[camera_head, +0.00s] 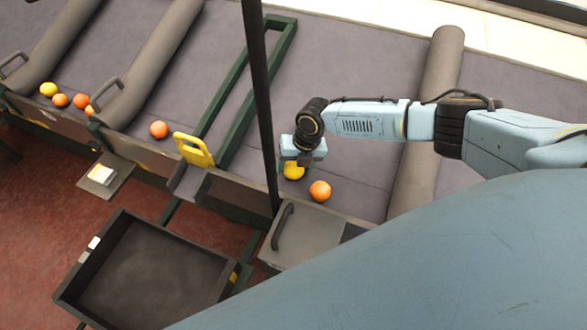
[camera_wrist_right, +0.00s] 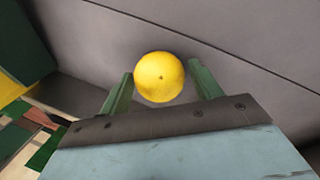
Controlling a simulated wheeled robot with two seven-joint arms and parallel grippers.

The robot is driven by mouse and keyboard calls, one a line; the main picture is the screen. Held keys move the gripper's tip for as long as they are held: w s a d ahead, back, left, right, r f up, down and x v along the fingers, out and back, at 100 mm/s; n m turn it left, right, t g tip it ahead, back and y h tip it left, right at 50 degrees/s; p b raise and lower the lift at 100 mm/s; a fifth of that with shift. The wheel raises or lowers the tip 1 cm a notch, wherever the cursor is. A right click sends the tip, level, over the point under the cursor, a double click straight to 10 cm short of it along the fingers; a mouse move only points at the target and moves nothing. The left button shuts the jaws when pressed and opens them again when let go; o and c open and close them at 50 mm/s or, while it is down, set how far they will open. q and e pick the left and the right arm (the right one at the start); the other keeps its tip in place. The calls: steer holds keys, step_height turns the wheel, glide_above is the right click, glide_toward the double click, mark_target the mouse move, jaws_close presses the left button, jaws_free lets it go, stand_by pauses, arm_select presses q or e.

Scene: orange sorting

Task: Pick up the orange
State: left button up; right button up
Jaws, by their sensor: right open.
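A yellow-orange fruit (camera_head: 293,171) lies on the grey sorting surface under my right gripper (camera_head: 302,160) in the head view. In the right wrist view the same fruit (camera_wrist_right: 159,77) sits between and just beyond the fingertips of my open right gripper (camera_wrist_right: 160,82). A small gap shows on each side, and I cannot tell whether a finger touches it. A deeper orange fruit (camera_head: 320,191) lies just right of the gripper in the head view. My left gripper is not in view.
More fruits lie left: an orange (camera_head: 158,129) and several by the far-left roller, including a yellow one (camera_head: 48,89). A dark vertical post (camera_head: 259,90) stands left of my gripper. An empty dark crate (camera_head: 150,262) is at front left. A grey roller (camera_head: 427,120) lies right.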

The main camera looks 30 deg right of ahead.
steer(key=c, duration=0.8)
